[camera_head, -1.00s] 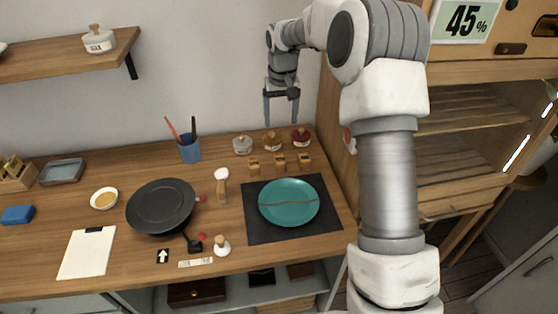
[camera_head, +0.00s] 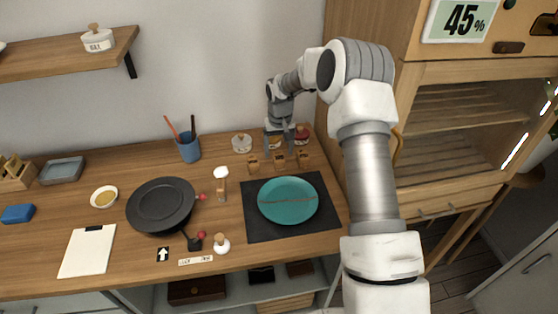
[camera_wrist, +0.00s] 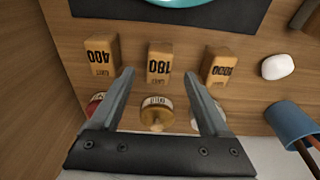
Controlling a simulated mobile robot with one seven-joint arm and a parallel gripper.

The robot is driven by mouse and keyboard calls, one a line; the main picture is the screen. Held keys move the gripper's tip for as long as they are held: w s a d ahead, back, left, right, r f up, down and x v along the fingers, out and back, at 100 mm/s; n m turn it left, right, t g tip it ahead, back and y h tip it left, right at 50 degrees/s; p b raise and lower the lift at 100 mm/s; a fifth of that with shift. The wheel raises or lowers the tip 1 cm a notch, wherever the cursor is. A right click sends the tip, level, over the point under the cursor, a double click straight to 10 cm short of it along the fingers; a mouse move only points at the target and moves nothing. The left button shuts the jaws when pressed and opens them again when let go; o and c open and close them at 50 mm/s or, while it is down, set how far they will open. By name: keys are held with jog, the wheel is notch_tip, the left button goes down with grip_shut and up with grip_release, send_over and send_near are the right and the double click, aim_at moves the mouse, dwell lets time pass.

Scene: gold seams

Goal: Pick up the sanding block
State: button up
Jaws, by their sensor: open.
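Three small wooden blocks stand in a row behind the dark mat. In the wrist view they carry upside-down numbers: the 400 block (camera_wrist: 102,55) at left, the 180 block (camera_wrist: 159,63) in the middle, the 1000 block (camera_wrist: 217,66) at right. In the head view they are the 1000 block (camera_head: 253,163), 180 block (camera_head: 279,161) and 400 block (camera_head: 304,159). My gripper (camera_wrist: 158,79) is open and empty, its fingers pointing toward the row, with the 180 block in line with the gap. In the head view my gripper (camera_head: 280,151) is low, just behind the row.
A lidded jar (camera_wrist: 156,112) shows between my fingers; a red-lidded jar (camera_head: 303,132) and a pale jar (camera_head: 242,143) flank it. A blue cup (camera_head: 188,150) with sticks stands left. The mat (camera_head: 260,228) bears a teal plate (camera_head: 287,216). The cabinet (camera_head: 440,150) borders the right.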

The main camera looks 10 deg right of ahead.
aim_at(279, 156)
jog(key=shift+w+f, duration=0.2)
jog(key=shift+f, duration=1.65)
grip_shut()
